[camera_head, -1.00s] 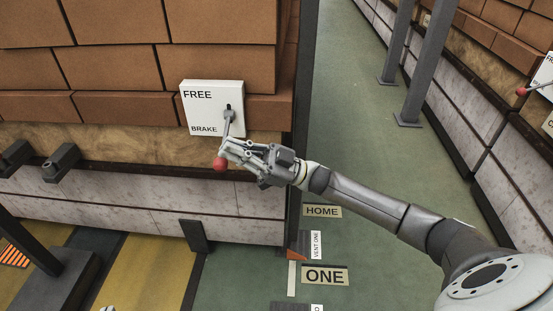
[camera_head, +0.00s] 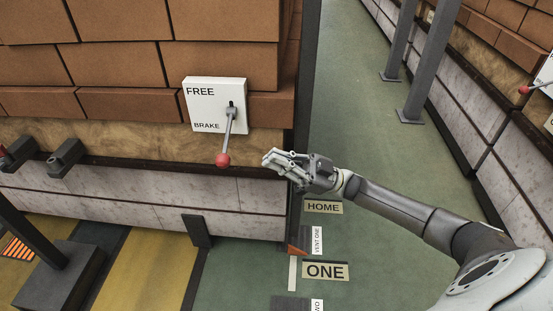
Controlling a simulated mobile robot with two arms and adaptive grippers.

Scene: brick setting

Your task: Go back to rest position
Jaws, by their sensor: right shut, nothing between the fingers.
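My right gripper (camera_head: 270,158) is shut and empty, just to the right of a brake lever (camera_head: 228,137) and apart from it. The lever has a red ball knob (camera_head: 223,160) and hangs downward from a slot in a white panel (camera_head: 213,90) marked FREE above and BRAKE below. The knob end is at the bottom, below the BRAKE word. My right arm reaches in from the lower right. My left gripper does not show.
Brick stacks (camera_head: 128,68) on a pale base stand behind the panel. Floor signs HOME (camera_head: 323,207) and ONE (camera_head: 325,271) lie below my right arm. A green aisle (camera_head: 365,120) runs clear to the back. Grey posts (camera_head: 428,65) and another red-knobbed lever (camera_head: 524,90) are at right.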

